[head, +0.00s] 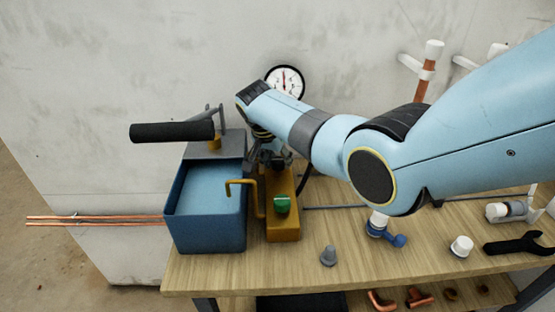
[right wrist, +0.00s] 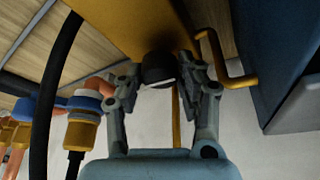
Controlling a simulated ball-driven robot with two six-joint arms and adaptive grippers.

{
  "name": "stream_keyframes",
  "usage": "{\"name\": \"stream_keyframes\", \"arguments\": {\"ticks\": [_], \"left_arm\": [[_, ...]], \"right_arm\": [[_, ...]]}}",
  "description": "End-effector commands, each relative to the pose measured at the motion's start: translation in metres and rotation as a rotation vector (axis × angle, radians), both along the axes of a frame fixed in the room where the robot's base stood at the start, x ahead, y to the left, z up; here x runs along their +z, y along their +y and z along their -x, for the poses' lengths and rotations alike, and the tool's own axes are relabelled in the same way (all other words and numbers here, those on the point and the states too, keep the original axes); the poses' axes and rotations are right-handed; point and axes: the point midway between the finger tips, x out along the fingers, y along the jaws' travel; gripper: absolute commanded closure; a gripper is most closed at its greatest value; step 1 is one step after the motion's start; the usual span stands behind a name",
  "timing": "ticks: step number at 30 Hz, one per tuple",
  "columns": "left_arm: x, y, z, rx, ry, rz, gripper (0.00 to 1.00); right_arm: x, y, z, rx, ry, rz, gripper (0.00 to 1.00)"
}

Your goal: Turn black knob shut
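The black knob (right wrist: 158,68) with a white mark sits on the yellow block (right wrist: 120,18), seen in the right wrist view. My right gripper (right wrist: 160,72) has a finger on each side of it, and the fingers appear closed on it. In the head view, my right gripper (head: 268,158) reaches down behind the yellow block (head: 283,226), and my arm hides the knob there. My left gripper is in neither view.
A blue tank (head: 209,232) with a black-gripped lever (head: 172,132) stands left of the block, with a yellow bent rod (head: 241,183) between. A gauge (head: 285,82) is behind.

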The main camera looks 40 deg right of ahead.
Motion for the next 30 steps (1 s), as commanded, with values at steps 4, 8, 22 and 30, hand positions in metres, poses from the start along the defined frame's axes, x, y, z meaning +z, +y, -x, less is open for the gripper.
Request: {"name": "stream_keyframes", "arguments": {"ticks": [4, 8, 22, 30], "left_arm": [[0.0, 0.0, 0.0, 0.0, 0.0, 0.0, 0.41], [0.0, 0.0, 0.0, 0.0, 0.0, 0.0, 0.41], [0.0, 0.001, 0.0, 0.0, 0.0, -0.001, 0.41], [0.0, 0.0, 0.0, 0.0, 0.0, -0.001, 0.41]], "right_arm": [[0.0, 0.0, 0.0, 0.0, -0.001, 0.001, 0.43], [0.0, 0.0, 0.0, 0.0, 0.0, 0.0, 0.42], [0.038, 0.015, 0.006, 0.002, -0.004, 0.0, 0.42], [0.091, 0.035, 0.016, 0.0, -0.003, -0.002, 0.42]]}}
